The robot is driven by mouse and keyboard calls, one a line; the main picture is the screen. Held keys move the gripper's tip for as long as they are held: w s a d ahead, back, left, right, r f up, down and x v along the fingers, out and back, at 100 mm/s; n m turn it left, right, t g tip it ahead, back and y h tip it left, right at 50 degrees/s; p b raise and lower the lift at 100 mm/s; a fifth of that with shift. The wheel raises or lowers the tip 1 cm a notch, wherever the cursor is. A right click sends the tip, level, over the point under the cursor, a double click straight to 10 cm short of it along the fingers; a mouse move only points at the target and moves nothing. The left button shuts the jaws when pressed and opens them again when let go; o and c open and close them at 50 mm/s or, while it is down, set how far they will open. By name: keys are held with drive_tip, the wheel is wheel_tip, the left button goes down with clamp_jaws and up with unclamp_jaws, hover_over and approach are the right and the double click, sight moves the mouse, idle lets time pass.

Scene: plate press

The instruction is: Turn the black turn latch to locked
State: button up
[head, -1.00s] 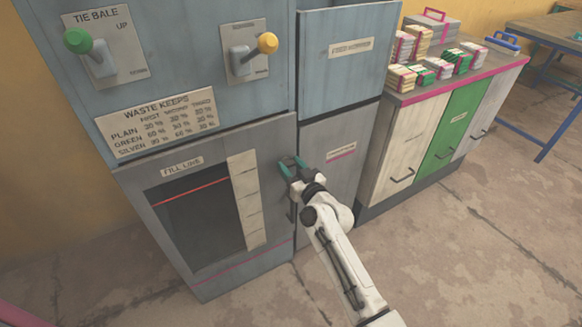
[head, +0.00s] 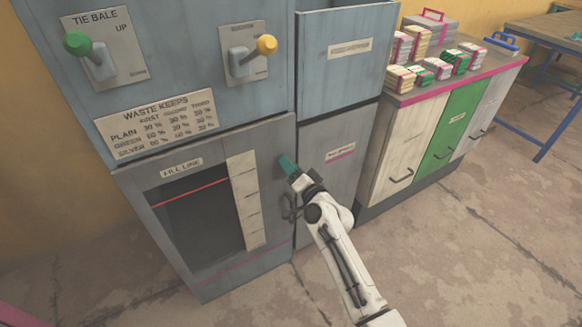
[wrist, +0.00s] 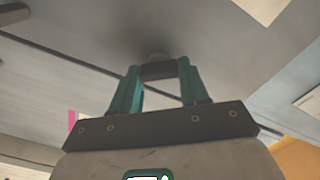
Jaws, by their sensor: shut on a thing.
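My gripper (head: 287,164), with teal fingers, is at the right edge of the grey lower door of the press, near the seam with the neighbouring cabinet. In the wrist view the two fingers stand apart with the dark turn latch (wrist: 157,71) between their tips, and they are shut on it. A round mount shows behind the latch against the grey panel. In the head view the latch is hidden by the fingers, and its exact angle cannot be told.
The press door has a dark window (head: 198,218) and a pale scale strip (head: 244,200). A dark handle (head: 291,208) is just below my gripper. Green (head: 77,43) and yellow (head: 266,44) knobbed levers are above. A counter with paper stacks stands right. The floor in front is clear.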

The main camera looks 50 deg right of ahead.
drive_tip(key=shift+d+f+m+p, duration=0.1)
drive_tip(key=shift+m+p, duration=0.2)
drive_tip(key=shift+m, duration=1.55)
drive_tip(key=shift+f+m+p, duration=0.1)
drive_tip(key=shift+m+p, duration=0.15)
drive_tip(key=shift+m, duration=1.6)
drive_tip(key=o, duration=1.1)
drive_tip(key=shift+c, duration=0.2)
drive_tip(key=v, duration=1.1)
drive_tip(key=shift+w, duration=0.1)
